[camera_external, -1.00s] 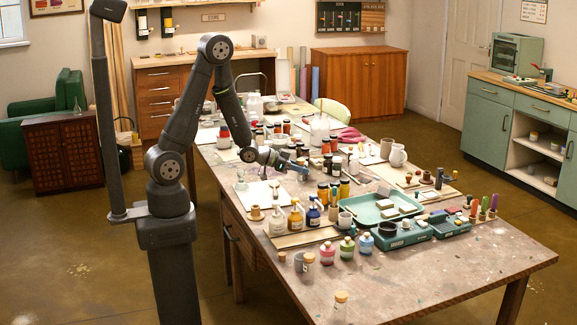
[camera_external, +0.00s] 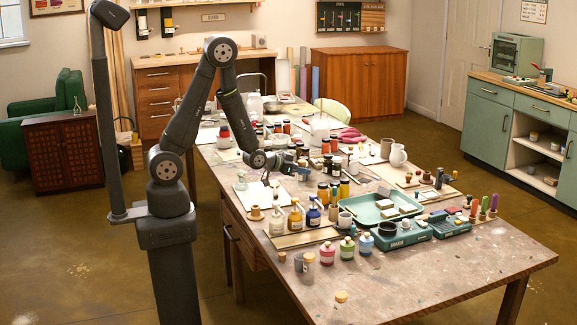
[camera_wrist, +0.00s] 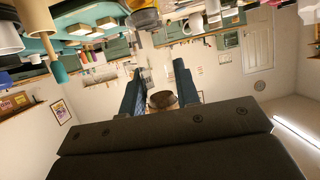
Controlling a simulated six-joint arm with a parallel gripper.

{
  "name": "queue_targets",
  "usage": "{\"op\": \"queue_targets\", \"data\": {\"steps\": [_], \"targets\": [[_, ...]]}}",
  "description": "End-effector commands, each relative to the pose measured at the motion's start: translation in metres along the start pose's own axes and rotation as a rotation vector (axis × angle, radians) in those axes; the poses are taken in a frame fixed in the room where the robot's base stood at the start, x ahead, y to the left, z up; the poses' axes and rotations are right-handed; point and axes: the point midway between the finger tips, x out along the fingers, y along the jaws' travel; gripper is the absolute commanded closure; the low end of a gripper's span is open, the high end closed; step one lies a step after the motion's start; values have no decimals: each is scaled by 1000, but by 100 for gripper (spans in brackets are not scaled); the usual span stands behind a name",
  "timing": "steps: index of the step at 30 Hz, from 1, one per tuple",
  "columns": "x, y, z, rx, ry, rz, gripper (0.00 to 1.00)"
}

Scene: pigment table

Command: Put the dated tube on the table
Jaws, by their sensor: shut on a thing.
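In the wrist view my gripper (camera_wrist: 158,68) has its two blue fingers on either side of a small thing with a round brown end (camera_wrist: 162,100). The gripper is shut on this thing. Most of it is hidden or too small to make out, and I can read no date on it, so I cannot tell whether it is the dated tube. In the external view my gripper (camera_external: 290,168) is low over the middle left of the table (camera_external: 430,270), among the jars. The held thing is not clear there.
Brown jars with yellow labels (camera_external: 334,192) stand just right of my gripper. Dropper bottles (camera_external: 295,215), a green tray (camera_external: 372,208) and small coloured jars (camera_external: 347,247) lie nearer the front. A white sheet (camera_external: 256,195) lies left. The front right tabletop is mostly clear.

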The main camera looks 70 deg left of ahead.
Motion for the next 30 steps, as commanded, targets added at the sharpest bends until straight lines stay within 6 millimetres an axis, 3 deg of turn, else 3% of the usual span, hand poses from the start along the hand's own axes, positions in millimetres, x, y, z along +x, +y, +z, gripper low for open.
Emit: {"op": "queue_targets", "data": {"steps": [3,8,24,30], "targets": [[-13,-2,-8,-11,2,-17,96],[-16,-9,-8,-18,-3,-31,96],[41,-95,31,-19,-4,-32,96],[52,-110,37,-18,-3,-30,96]]}}
